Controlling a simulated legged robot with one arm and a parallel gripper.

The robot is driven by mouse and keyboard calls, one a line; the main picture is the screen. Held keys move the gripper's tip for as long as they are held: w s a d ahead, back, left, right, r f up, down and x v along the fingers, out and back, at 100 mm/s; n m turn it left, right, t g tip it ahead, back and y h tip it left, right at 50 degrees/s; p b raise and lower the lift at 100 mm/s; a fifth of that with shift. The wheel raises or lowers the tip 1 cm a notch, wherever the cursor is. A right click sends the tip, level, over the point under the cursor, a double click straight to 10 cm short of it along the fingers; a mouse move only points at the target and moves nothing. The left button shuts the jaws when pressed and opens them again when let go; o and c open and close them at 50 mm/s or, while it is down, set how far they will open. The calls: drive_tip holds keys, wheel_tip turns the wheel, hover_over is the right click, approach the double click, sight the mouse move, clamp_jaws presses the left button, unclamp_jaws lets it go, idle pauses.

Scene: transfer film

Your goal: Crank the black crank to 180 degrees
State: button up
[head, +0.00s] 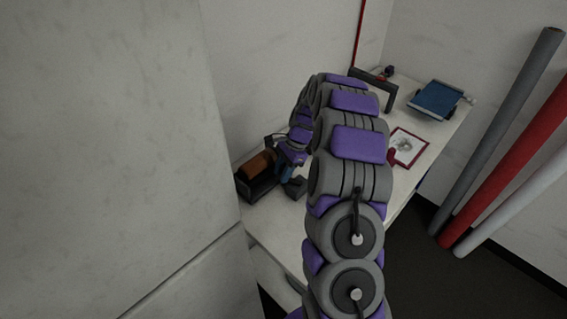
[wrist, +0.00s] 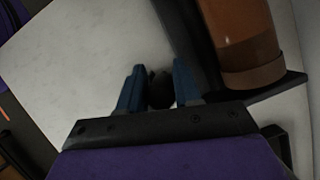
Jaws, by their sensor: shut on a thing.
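The black crank (wrist: 160,92) shows in the wrist view as a dark rounded knob between the two blue fingers of my gripper (wrist: 158,84). My gripper is shut on it. The film device beside it has a brown-orange roll (wrist: 243,35) in a dark frame (wrist: 205,60). In the head view the same roll (head: 258,164) lies in its dark housing (head: 256,189) on the table's near left, against the wall. My gripper (head: 286,176) is at the right side of this device. The crank's arm and its angle are hidden by my gripper and wrist.
The white table (head: 280,228) carries a red-framed picture (head: 408,146), a blue-topped device (head: 436,99) and a dark arched bar (head: 389,90) farther back. A big grey wall block (head: 110,150) stands close on the left. Long grey, red and white rolls (head: 505,160) lean at the right.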

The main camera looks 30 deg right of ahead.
drive_tip(key=n, duration=0.2)
drive_tip(key=s+n+g+p, duration=0.1)
drive_tip(key=n, duration=0.1)
drive_tip(key=s+a+n+g+p, duration=0.1)
drive_tip(key=shift+s+n+h, duration=0.25)
drive_tip(key=shift+n+h, duration=0.05)
drive_tip(key=shift+n, duration=0.1)
drive_tip(key=n, duration=0.1)
drive_tip(key=s+n+g+p, duration=0.1)
drive_tip(key=n, duration=0.1)
drive_tip(key=shift+s+h, duration=0.25)
drive_tip(key=shift+h, duration=0.15)
drive_tip(key=shift+s+d+n+g+h+p, duration=0.2)
drive_tip(key=shift+s+n+h+p, duration=0.1)
drive_tip(key=shift+n, duration=0.55)
drive_tip(key=shift+s+d+n+g+h+p, duration=0.1)
drive_tip(key=shift+s+n+g+h+p, duration=0.15)
drive_tip(key=shift+n, duration=0.6)
drive_tip(key=o, duration=1)
drive_tip(key=shift+d, duration=0.15)
drive_tip(key=shift+c, duration=0.2)
drive_tip(key=p+v, duration=0.1)
drive_tip(key=v, duration=1.6)
